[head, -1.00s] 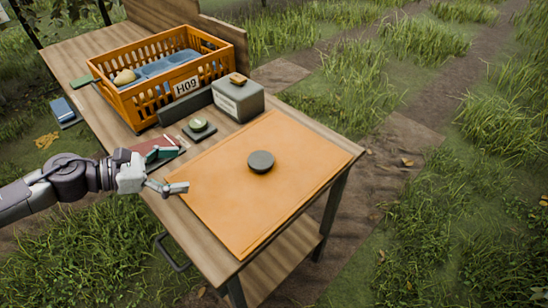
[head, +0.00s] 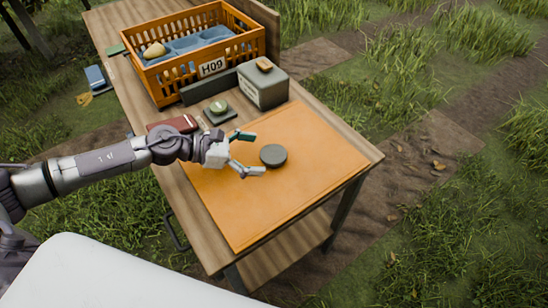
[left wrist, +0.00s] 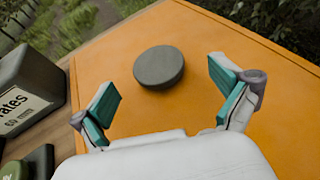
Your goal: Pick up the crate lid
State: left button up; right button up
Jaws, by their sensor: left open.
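The crate lid (head: 300,190) is a flat orange panel lying on the near end of the wooden table. A dark round knob (head: 273,155) stands up from its middle. My left gripper (head: 253,154) is open over the lid, just left of the knob. In the left wrist view the knob (left wrist: 159,66) sits ahead of the two teal-padded fingertips (left wrist: 165,90), roughly between them in line and apart from both. The lid (left wrist: 190,110) fills most of that view. My right gripper is not in view.
An orange crate (head: 212,68) labelled H09 stands at the table's far end with blue trays and pale fruit inside. A grey box (head: 263,87), a small scale with a green item (head: 219,108) and a red book (head: 174,124) sit between crate and lid. Grass surrounds the table.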

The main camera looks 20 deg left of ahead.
aim_at(271, 154)
pick_arm(q)
jog(key=shift+w+d, duration=0.2)
jog(key=shift+d, duration=0.15)
jog(key=p+x, duration=0.1)
jog(key=x, duration=0.2)
jog(key=shift+w+d+f+p, duration=0.15)
jog(key=shift+w+f+p, duration=0.15)
jog(key=shift+w, duration=0.05)
jog(key=shift+w+d+f, duration=0.1)
jog(key=shift+d+f, duration=0.15)
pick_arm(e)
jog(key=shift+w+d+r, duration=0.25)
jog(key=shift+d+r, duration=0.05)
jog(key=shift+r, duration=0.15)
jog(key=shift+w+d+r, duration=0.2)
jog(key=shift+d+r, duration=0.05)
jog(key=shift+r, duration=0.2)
pick_arm(q)
jog(key=c, duration=1.3)
jog(key=shift+c, duration=1)
jog(key=shift+r, duration=0.15)
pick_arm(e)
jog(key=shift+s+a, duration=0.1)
